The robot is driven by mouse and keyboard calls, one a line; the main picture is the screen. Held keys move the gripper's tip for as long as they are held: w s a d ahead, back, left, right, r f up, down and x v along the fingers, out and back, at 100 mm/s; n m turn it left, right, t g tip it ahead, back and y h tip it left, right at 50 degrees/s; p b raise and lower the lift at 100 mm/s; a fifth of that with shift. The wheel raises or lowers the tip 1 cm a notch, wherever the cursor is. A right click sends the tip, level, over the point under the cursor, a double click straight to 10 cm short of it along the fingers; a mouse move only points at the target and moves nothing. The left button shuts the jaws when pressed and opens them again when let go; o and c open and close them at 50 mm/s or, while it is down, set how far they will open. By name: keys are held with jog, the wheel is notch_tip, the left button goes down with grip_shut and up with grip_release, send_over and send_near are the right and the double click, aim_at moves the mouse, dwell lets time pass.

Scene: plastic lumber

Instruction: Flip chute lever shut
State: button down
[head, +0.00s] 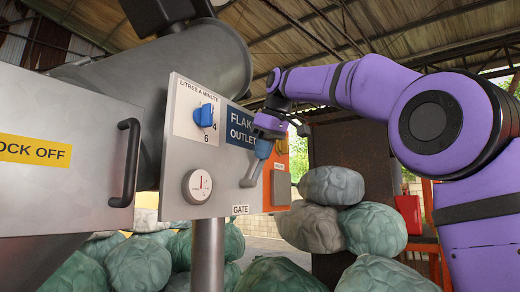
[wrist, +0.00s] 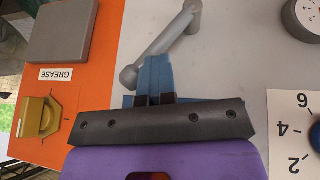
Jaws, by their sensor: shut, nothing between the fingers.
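The chute lever is a grey bar (head: 251,174) on the grey panel, above the GATE label (head: 240,210). It slants, with its lower end to the left and its upper end by my fingertips. In the wrist view the lever (wrist: 163,40) runs from upper right to a round end beside my fingers. My gripper (head: 264,149) has its blue fingers together and empty. In the wrist view the closed fingers (wrist: 155,66) lie right next to the lever's round end. I cannot tell whether they touch it.
The panel (head: 215,165) also carries a blue knob (head: 204,115) and a round gauge (head: 197,186). An orange plate (wrist: 82,45) with a grey block (wrist: 62,32) and a yellow fitting (wrist: 38,117) adjoins it. A black handle (head: 127,165) sticks out left. Stacked sacks (head: 330,186) stand behind.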

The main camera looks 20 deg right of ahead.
jog(key=shift+w+d+f+m+g+y, duration=0.1)
jog(key=shift+w+d+f+g+y, duration=0.35)
jog(key=shift+d+f, duration=0.45)
jog(key=shift+w+d+f+m+g+y, duration=0.1)
jog(key=shift+w+d+f+g+y, duration=0.1)
jog(key=shift+w+d+f, duration=0.7)
jog(key=shift+w+d+f+m+g+y, duration=0.1)
jog(key=shift+w+d+f+g+y, duration=0.35)
jog(key=shift+f, duration=0.7)
jog(key=shift+s+d+f, duration=0.1)
jog(key=shift+d+f, duration=0.1)
jog(key=shift+f, duration=0.05)
